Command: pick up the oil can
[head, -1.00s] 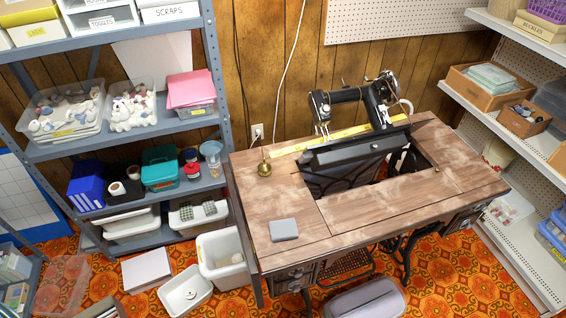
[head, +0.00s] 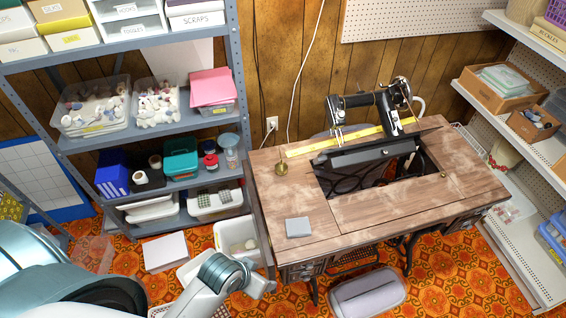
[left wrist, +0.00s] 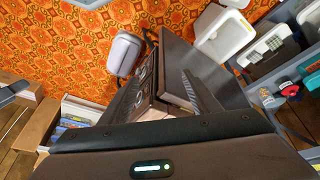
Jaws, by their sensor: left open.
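The oil can (head: 281,168) is a small brass can with a thin upright spout. It stands upright at the back left of the wooden sewing table top (head: 300,205), with clear wood around it. My left arm comes in from the lower left in the head view, and its end (head: 258,286) is low, in front of the table's left side and well apart from the can. In the left wrist view the dark body of my left gripper (left wrist: 160,135) fills the bottom; it is open, with nothing seen held. The oil can is not seen there. My right gripper is not in view.
The sewing machine (head: 372,108) stands over the table's open well, right of the can. A grey box (head: 298,227) lies at the front left of the top. A loaded shelf rack (head: 180,182) stands close on the left. White bins (head: 236,236) and a grey case (head: 367,291) are on the floor.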

